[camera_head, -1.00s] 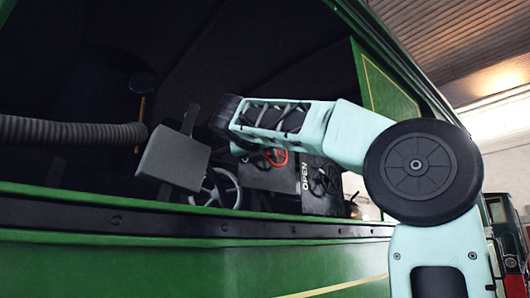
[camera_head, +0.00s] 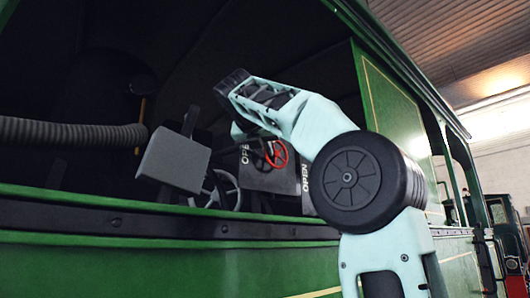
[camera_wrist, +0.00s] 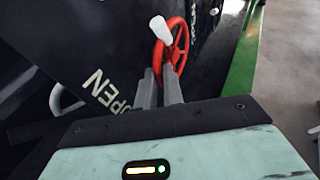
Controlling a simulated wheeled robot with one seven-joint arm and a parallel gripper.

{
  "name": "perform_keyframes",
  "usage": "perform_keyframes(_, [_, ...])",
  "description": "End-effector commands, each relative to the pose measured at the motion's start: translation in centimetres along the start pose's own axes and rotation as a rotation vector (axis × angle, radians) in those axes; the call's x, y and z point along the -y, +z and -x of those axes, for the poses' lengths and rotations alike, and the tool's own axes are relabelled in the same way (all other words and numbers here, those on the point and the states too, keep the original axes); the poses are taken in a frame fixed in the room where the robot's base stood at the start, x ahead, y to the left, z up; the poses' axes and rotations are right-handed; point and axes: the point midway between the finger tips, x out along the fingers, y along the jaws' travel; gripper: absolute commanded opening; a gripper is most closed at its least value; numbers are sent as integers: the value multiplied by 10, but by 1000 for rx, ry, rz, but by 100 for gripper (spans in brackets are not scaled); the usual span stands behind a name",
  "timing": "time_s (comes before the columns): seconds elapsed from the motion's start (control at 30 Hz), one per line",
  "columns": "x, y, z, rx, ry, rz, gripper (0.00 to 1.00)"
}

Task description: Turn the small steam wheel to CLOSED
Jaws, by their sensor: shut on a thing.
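The small red steam wheel (camera_head: 276,153) is on a dark box inside the cab, and in the wrist view its red rim and spokes (camera_wrist: 180,40) stand at the fingertips, with a white knob (camera_wrist: 161,28) on the rim. My gripper (camera_wrist: 163,75) is shut on the red wheel at the near part of its rim. In the head view my arm hides most of the fingers. White OPEN lettering (camera_wrist: 106,91) is left of the wheel in the wrist view. No CLOSED marking is legible.
A larger grey wheel (camera_head: 220,190) and a grey box (camera_head: 172,160) are left of the red wheel. A ribbed hose (camera_head: 70,132) runs at the far left. The green cab side (camera_head: 150,262) with its dark ledge lies below my arm.

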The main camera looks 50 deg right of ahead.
Motion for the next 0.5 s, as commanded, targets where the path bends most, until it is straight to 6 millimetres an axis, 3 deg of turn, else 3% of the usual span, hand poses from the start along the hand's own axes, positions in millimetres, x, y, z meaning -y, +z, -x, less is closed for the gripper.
perform_keyframes(0.5, [1, 10, 1, -131, 28, -89, 0])
